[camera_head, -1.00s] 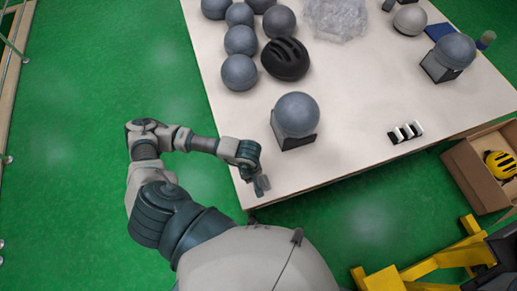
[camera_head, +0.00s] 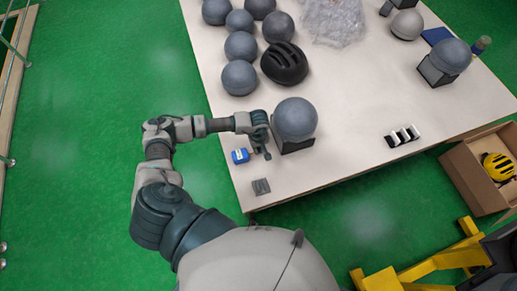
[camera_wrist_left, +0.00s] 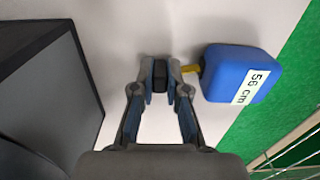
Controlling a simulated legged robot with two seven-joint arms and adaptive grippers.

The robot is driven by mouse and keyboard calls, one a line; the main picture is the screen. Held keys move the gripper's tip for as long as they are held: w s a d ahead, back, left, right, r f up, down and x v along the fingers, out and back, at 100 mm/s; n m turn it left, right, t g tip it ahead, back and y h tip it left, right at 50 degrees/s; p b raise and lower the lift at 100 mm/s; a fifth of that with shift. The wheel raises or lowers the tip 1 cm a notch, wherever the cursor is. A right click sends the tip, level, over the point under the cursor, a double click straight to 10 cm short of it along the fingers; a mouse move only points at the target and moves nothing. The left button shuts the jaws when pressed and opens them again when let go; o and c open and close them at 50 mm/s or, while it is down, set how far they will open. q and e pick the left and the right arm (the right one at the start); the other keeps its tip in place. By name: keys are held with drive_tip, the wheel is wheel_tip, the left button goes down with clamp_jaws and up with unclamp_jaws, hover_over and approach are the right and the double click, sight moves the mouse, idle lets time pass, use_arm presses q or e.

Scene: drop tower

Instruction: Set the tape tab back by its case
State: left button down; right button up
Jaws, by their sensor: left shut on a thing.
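The blue tape case (camera_head: 240,156) lies near the table's left edge. In the left wrist view the case (camera_wrist_left: 236,75) carries a "56 cm" label. A short yellow strip (camera_wrist_left: 190,69) shows between the case and my right-hand finger. My left gripper (camera_head: 266,154) is right of the case and beside the stand of a grey ball. In the left wrist view my gripper (camera_wrist_left: 160,78) is shut on a small dark tab (camera_wrist_left: 160,72), partly hidden by the fingers. My right gripper is not in view.
A grey ball (camera_head: 294,119) on a black stand (camera_head: 297,145) is close to my gripper's right. A grey block (camera_head: 261,186) lies at the front left. A black helmet (camera_head: 284,63) and several grey balls are behind. The table's front middle is clear.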

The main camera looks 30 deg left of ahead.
sight(259, 148)
use_arm(q)
drive_tip(key=shift+f, duration=0.5)
drive_tip(key=c, duration=1.2)
unclamp_jaws()
wheel_tip(259, 148, up, 12)
drive_tip(key=shift+r+b, duration=0.1)
drive_tip(key=shift+b, duration=0.4)
